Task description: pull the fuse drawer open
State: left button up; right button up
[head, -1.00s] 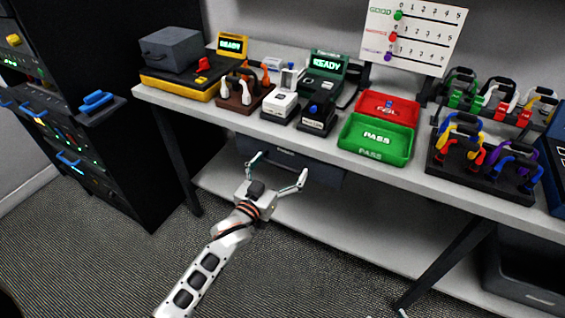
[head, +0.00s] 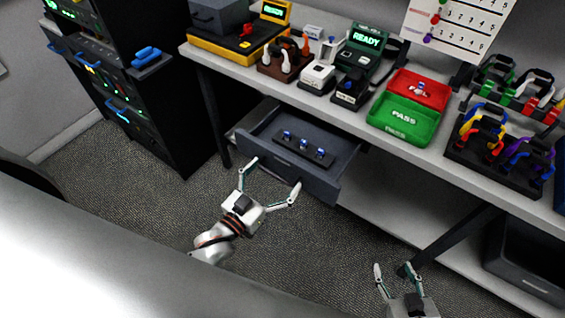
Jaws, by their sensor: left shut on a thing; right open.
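The fuse drawer (head: 345,176) hangs under the workbench and stands pulled out, its inside showing. A dark strip with three small blue-topped fuses (head: 304,143) lies in it. My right gripper (head: 394,270) is open and empty, low in the view to the right of the drawer, apart from everything.
On the bench (head: 385,140) stand a red FAIL tray (head: 425,86), a green PASS tray (head: 385,126), testers and cable racks. A bench leg (head: 455,236) slants down near my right gripper. A dark cabinet (head: 180,125) stands at the left. Carpet in front is clear.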

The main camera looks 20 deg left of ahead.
pick_arm(q)
jog(key=shift+s+f, duration=0.1)
jog(key=shift+s, duration=0.25)
jog(key=o, duration=1.3)
jog(key=v, duration=1.2)
